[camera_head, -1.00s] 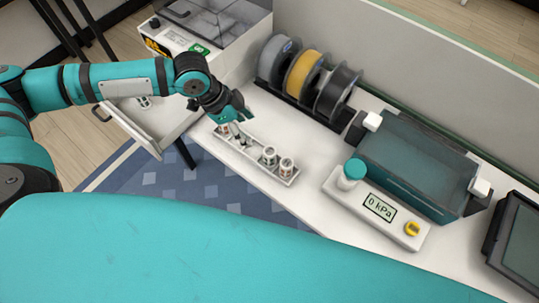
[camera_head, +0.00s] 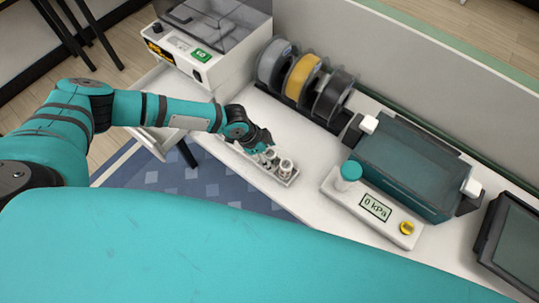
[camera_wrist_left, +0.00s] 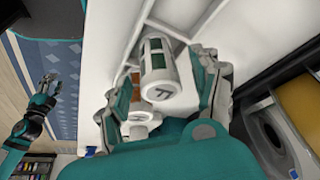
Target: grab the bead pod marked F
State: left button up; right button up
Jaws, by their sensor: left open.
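Small capped bead pods stand in a narrow white rack (camera_head: 284,181) on the bench. My left gripper (camera_head: 262,148) is at the rack, beside the pods at its right end; the rightmost pod (camera_head: 286,167) shows clear of it. In the left wrist view my left gripper (camera_wrist_left: 168,95) is open, with a finger on each side of a pod with green contents (camera_wrist_left: 158,62). The dark mark on its white cap is seen turned and looks like an F. A second pod with orange contents (camera_wrist_left: 136,80) is partly hidden. My right gripper (camera_wrist_left: 49,86) shows small at the left.
Filament spools (camera_head: 305,78) stand behind the rack. A teal-lidded box (camera_head: 415,165) and a gauge unit (camera_head: 375,207) reading 0 kPa are to the right. A white machine (camera_head: 205,50) and an open drawer (camera_head: 158,133) are at left.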

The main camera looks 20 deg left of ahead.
pick_arm(q)
jog(key=shift+w+d+f, duration=0.1)
jog(key=shift+d+f, duration=0.1)
jog(key=shift+f, duration=0.4)
jog(key=c, duration=1.3)
jog(key=shift+r, duration=0.1)
